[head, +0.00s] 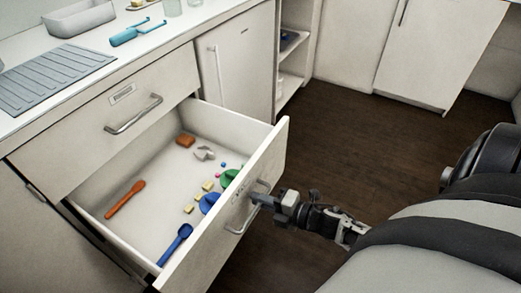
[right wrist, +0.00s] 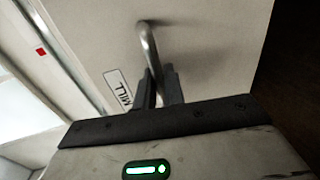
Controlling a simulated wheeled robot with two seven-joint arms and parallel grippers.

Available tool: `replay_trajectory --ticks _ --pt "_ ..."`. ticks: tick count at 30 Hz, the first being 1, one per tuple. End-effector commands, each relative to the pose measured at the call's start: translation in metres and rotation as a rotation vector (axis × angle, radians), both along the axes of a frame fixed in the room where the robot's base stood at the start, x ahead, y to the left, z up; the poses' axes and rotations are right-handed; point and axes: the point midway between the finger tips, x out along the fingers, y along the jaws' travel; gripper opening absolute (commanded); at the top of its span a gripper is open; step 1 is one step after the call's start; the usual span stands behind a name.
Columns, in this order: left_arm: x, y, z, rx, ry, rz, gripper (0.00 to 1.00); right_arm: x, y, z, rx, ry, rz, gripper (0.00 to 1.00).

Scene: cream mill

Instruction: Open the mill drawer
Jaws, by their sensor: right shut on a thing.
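The mill drawer (head: 275,160) is a white drawer pulled well out from the cabinet. Its front carries a metal bar handle (head: 236,229), and the handle also shows in the right wrist view (right wrist: 146,42). A "MILL" label (right wrist: 119,88) is on the front beside the handle. My right gripper (head: 262,200) is shut on the handle; its dark fingers (right wrist: 160,88) are around the bar in the right wrist view. My left gripper is not in view.
Inside the drawer lie an orange spoon (head: 125,200), a blue scoop (head: 174,244), a green item (head: 229,178) and several small pieces. A closed drawer (head: 110,110) sits above, under the counter (head: 120,55). The dark floor (head: 350,130) to the right is clear.

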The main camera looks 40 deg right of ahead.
Motion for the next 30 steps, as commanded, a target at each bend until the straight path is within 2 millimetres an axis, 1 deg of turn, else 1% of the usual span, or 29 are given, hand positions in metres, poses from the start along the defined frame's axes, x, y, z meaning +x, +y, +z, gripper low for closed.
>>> replay_trajectory --ticks 5,6,7,19,22,26,30 --pt "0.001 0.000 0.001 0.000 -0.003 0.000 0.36 0.000 0.000 0.001 0.001 -0.001 0.001 0.00" --pt "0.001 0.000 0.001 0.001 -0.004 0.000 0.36 0.000 0.000 0.001 0.001 -0.001 0.001 0.22" --pt "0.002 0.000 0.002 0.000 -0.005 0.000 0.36 0.000 0.000 0.001 0.001 -0.001 0.001 0.25" --pt "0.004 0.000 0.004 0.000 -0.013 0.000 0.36 0.000 0.000 0.000 0.000 0.000 0.000 0.25" --pt "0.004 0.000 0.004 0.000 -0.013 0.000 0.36 -0.004 -0.002 0.001 -0.001 0.001 -0.001 0.25" --pt "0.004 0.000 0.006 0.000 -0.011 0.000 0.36 -0.020 -0.008 0.004 -0.001 0.003 -0.001 0.25" --pt "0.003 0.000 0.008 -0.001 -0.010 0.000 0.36 -0.049 -0.020 0.011 -0.001 0.005 -0.001 0.25"
